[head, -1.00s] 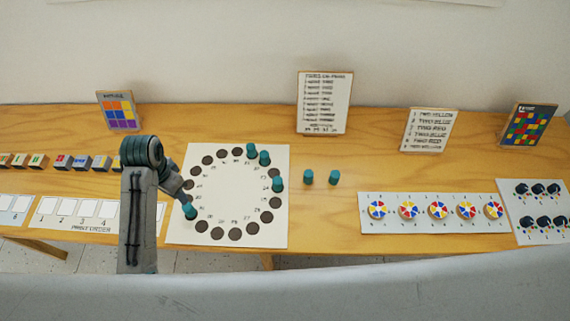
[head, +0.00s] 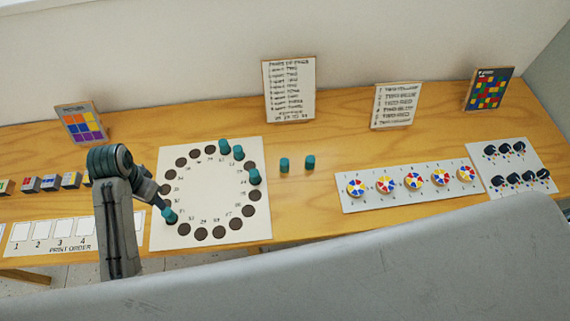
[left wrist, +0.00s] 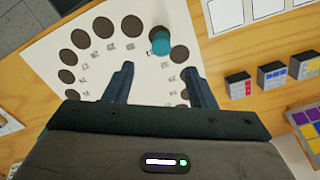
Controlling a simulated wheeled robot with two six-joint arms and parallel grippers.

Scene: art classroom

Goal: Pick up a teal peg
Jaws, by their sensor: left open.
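The white board (head: 210,190) has a ring of dark numbered circles. One teal peg (head: 170,215) stands at its left front edge, by my left gripper (head: 162,205). In the left wrist view this teal peg (left wrist: 160,43) is just beyond the open fingers of my left gripper (left wrist: 158,70), nearer the right-hand finger. The gripper holds nothing. Other teal pegs stand on the ring at the back (head: 225,146), beside it (head: 238,152) and at the right (head: 254,177). Two more teal pegs (head: 284,165) (head: 310,162) stand on the table right of the board. My right gripper is out of view.
On the wooden table (head: 300,205), a print-order strip (head: 60,236) and small blocks (head: 50,182) lie left. A strip of colour wheels (head: 400,200) and a panel of dark knobs (head: 510,165) lie right. Signs, including a list card (head: 290,90), stand along the back.

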